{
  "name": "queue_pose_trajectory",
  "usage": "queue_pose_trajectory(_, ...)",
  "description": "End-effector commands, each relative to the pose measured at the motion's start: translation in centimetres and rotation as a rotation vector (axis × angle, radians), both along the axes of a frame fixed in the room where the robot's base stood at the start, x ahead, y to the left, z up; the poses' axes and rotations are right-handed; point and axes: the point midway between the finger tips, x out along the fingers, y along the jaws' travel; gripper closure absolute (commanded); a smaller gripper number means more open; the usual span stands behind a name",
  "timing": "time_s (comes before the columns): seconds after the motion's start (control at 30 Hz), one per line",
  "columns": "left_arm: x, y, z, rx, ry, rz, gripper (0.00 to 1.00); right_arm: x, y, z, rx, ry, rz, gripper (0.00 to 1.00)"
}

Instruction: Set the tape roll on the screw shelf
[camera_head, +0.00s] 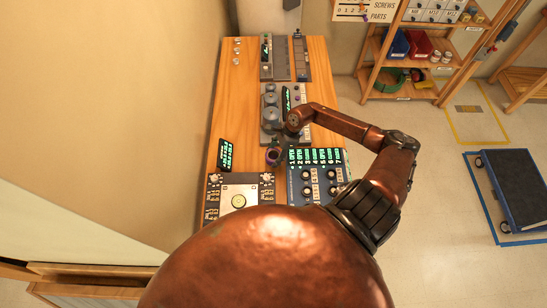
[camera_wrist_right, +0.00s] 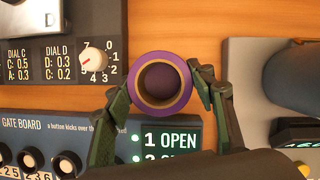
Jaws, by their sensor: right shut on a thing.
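The tape roll (camera_wrist_right: 134,80) is a purple ring with a tan inner edge. In the right wrist view it sits between the two dark green fingers of my right gripper (camera_wrist_right: 158,86), which is shut on it. In the head view my right gripper (camera_head: 276,146) is over the workbench, with the tape roll (camera_head: 273,157) small and dark at its tips. I cannot tell whether the roll touches the bench. My left gripper is not in view.
The wooden bench (camera_head: 229,100) carries a gate board (camera_head: 318,190), dial panels and grey devices close around the gripper. The shelf holds blue (camera_head: 398,45) and red (camera_head: 418,46) bins and a green coil (camera_head: 391,81). A flat cart (camera_head: 515,190) stands right; floor between is clear.

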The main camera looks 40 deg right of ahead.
Motion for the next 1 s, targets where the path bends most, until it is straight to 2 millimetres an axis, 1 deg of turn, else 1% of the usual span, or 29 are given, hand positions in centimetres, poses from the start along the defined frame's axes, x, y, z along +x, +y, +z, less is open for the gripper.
queue_pose_trajectory(0.03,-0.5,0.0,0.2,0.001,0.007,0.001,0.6,0.4,0.7,-0.3,0.006,-0.002,0.001,0.75)
queue_pose_trajectory(0.2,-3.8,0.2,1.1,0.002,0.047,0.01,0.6,0.3,0.5,-2.5,0.005,-0.003,-0.002,0.75)
queue_pose_trajectory(0.27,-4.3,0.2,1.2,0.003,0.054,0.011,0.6,0.3,0.3,-3.0,0.003,-0.003,-0.002,0.75)
queue_pose_trajectory(0.5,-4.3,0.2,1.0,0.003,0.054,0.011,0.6,0.2,0.3,-3.3,0.002,-0.003,0.0,0.75)
queue_pose_trajectory(0.63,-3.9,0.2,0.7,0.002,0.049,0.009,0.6,0.3,0.3,-3.6,0.001,-0.003,0.001,0.75)
queue_pose_trajectory(0.67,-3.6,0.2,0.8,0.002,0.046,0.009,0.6,0.2,0.3,-3.5,0.001,-0.003,0.001,0.48)
queue_pose_trajectory(0.77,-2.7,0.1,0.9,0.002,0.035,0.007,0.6,0.2,0.3,-3.4,0.001,-0.003,0.0,0.42)
queue_pose_trajectory(0.87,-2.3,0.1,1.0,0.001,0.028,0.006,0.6,0.2,0.3,-3.4,0.002,-0.003,0.0,0.42)
queue_pose_trajectory(1.0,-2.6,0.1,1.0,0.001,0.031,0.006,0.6,0.2,0.3,-3.4,0.002,-0.003,0.0,0.42)
